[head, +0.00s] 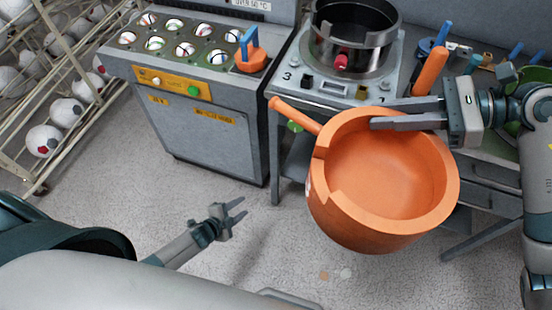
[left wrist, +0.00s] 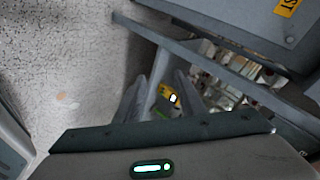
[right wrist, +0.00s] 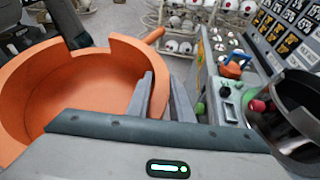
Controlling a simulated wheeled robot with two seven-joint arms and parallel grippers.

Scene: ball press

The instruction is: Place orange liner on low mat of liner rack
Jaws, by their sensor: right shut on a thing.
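The orange liner (head: 385,190) is a large open bowl with a notched rim and a handle that points to the upper left. My right gripper (head: 373,124) is shut on its rim at the upper right and holds it in the air, over the floor in front of the press. The liner also shows in the right wrist view (right wrist: 75,95), its rim between the fingers. My left gripper (head: 240,208) is open and empty, low over the floor at the lower middle. I cannot make out the liner rack or its low mat in these views.
A grey oven unit (head: 205,125) with several balls on top stands at the left. The press (head: 345,60), with a dark ring, stands behind the liner. A wire rack (head: 75,75) of balls is at far left. A bench with tools (head: 440,60) is at right. The middle floor is clear.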

